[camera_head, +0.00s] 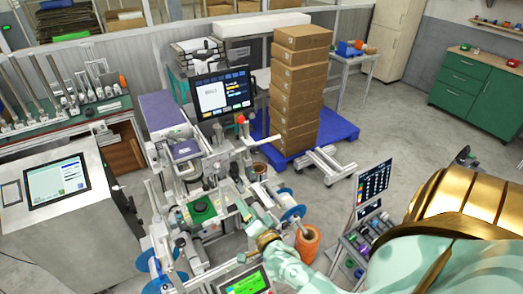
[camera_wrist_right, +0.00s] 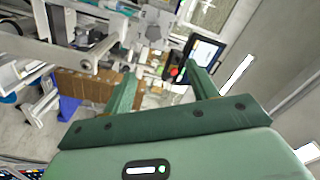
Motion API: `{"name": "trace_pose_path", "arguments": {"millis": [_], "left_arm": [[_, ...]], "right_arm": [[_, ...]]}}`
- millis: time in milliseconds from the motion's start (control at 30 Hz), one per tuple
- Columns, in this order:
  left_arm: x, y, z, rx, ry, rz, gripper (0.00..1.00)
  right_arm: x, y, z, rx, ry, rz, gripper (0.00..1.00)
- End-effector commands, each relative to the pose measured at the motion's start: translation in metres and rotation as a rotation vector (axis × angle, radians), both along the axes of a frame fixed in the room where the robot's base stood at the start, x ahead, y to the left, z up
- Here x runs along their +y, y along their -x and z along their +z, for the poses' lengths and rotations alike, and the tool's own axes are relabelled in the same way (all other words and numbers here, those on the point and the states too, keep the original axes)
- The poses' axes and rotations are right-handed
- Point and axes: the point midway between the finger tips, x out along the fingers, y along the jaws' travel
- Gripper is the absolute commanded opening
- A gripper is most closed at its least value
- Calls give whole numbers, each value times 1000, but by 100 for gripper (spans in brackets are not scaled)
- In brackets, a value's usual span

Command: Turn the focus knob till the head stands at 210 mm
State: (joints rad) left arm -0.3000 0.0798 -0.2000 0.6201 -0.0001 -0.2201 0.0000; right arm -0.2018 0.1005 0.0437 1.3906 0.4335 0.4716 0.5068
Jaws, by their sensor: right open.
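My right gripper (camera_head: 241,207) reaches in from the right over the film machine (camera_head: 190,240), near its middle. In the right wrist view my right gripper (camera_wrist_right: 162,82) is open, with nothing between its two green fingers. Beyond the fingers that view shows metal machine parts, a red button (camera_wrist_right: 174,72) and a monitor. I cannot pick out the focus knob or the head's scale; the parts are too small and crowded. A green piece with a dark round top (camera_head: 202,206) sits on the machine left of my gripper. My left gripper is not in view.
A monitor (camera_head: 222,93) stands behind the machine. A green-screened panel (camera_head: 245,282) is at its front. Stacked cartons (camera_head: 297,90) stand on a blue pallet (camera_head: 335,125). A grey cabinet with a screen (camera_head: 60,225) is at the left. Open floor lies to the right (camera_head: 390,115).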

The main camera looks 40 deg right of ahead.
Motion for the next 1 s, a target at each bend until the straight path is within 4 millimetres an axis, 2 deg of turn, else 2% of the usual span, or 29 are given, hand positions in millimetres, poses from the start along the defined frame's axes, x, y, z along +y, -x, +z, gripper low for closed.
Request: {"name": "trace_pose_path", "arguments": {"millis": [300,500,700,967,1000], "left_arm": [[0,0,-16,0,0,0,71],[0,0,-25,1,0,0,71],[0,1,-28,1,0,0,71],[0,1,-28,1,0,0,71],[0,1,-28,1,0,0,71]], "right_arm": [[19,83,-4,4,-1,0,58],[29,124,-2,3,-1,-1,58],[34,141,0,1,-1,-1,58],[34,143,1,-1,-1,-1,58],[34,143,0,-1,-1,-1,50]]}}
